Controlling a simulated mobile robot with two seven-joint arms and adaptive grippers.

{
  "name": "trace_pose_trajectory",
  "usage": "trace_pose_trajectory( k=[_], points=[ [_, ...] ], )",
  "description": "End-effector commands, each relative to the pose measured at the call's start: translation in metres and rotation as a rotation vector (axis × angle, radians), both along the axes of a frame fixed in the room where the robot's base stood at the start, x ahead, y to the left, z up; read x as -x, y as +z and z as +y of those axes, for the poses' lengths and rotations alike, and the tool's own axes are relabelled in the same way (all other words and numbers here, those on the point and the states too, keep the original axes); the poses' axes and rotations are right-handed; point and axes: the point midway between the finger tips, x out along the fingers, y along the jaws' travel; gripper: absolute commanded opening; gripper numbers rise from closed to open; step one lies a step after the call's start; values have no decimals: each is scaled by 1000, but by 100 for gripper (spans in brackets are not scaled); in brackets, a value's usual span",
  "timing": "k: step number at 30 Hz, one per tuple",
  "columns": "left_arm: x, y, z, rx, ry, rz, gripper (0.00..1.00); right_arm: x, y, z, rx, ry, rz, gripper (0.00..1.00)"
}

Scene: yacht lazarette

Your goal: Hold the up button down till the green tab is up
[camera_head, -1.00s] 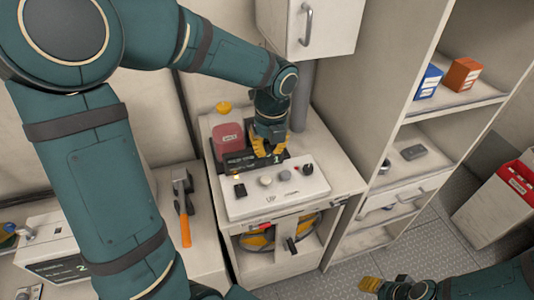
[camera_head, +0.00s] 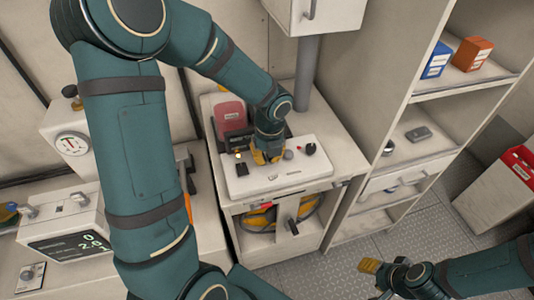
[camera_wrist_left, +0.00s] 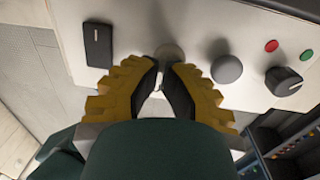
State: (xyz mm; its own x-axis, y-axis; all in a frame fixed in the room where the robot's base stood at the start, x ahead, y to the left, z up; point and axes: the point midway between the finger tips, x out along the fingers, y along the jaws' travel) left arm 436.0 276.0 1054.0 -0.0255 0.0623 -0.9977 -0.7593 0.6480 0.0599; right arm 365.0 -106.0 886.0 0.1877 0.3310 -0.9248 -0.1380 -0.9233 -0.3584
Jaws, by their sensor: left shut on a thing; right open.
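The white control panel (camera_head: 290,178) lies on the cabinet top. It has a black rocker switch (camera_wrist_left: 97,45), a pale round button (camera_wrist_left: 168,50), a grey round button (camera_wrist_left: 227,69) and a black knob (camera_wrist_left: 283,81). My left gripper (camera_wrist_left: 167,66) points down at the panel, its yellow-backed fingers closed at the pale button and partly hiding it. I cannot read which button is the up button, nor how far it is pressed. In the head view, my left gripper (camera_head: 264,157) covers that button. My right gripper (camera_head: 377,281) is open and empty, low over the floor. I cannot make out a green tab.
A red box-like thing (camera_head: 231,115) stands behind the panel at the left. A small red light (camera_wrist_left: 271,46) and green light (camera_wrist_left: 306,55) sit near the knob. Shelves (camera_head: 470,80) stand at the right, a gauge (camera_head: 72,144) at the left.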

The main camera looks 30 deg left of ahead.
Motion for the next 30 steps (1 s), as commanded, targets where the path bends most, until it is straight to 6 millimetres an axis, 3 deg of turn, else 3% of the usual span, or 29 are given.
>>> trace_pose_trajectory(
  k=[5, 11, 20, 25, 30],
  points=[
    [0, -2, 0, 0, 0, 1, 0, 0, -1, 0, 0, 0, 0, 47],
    [1, -24, 1, 0, -1, 4, 0, 0, -12, 1, 2, 0, 1, 47],
    [3, -25, 1, 0, 2, 11, 0, 0, -10, 1, 2, 0, 0, 47],
    [2, -17, -3, -1, 2, 11, 0, 0, -3, 0, 1, 0, 0, 47],
    [-3, 6, -15, 0, -1, 4, 0, 1, 17, -1, -2, 1, 1, 47]
  ],
)
